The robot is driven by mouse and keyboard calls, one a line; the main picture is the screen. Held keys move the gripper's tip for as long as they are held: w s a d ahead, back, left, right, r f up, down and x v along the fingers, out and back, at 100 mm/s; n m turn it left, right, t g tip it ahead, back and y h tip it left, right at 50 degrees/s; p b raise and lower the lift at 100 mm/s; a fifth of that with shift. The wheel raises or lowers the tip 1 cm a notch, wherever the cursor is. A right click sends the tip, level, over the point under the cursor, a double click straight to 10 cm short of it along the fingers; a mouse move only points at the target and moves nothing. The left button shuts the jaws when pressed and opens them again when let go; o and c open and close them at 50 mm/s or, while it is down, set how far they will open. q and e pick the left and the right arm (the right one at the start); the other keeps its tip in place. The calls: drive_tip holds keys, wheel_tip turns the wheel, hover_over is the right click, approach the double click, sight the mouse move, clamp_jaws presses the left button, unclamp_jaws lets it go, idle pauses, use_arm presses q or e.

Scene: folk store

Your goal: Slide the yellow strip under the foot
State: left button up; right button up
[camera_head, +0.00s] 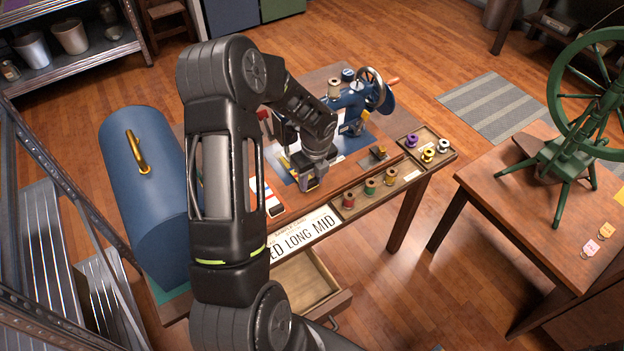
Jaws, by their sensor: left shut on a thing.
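The blue sewing machine (352,104) with its hand wheel stands on the wooden table. Its foot is largely hidden behind my left arm and is too small to make out. My left gripper (308,182) is low over the machine's front bed, pointing down, and is shut. A small patch of yellow shows at its fingertips, which looks like the yellow strip (311,185); most of it is hidden by the gripper. My right gripper is not in view.
A wooden tray (390,196) of thread spools lies along the table's front right, with a smaller spool tray (441,147) beyond. A blue rounded cover (148,190) stands at left. A drawer (312,280) is open below. A green spinning wheel (575,150) stands on the right table.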

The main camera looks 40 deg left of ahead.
use_arm(q)
drive_tip(key=shift+f, duration=0.15)
drive_tip(key=o, duration=1.1)
drive_tip(key=r, duration=0.5)
drive_tip(key=d+r+b, duration=0.1)
drive_tip(key=r, duration=0.1)
drive_tip(key=shift+s+r, duration=0.15)
drive_tip(key=shift+r, duration=0.25)
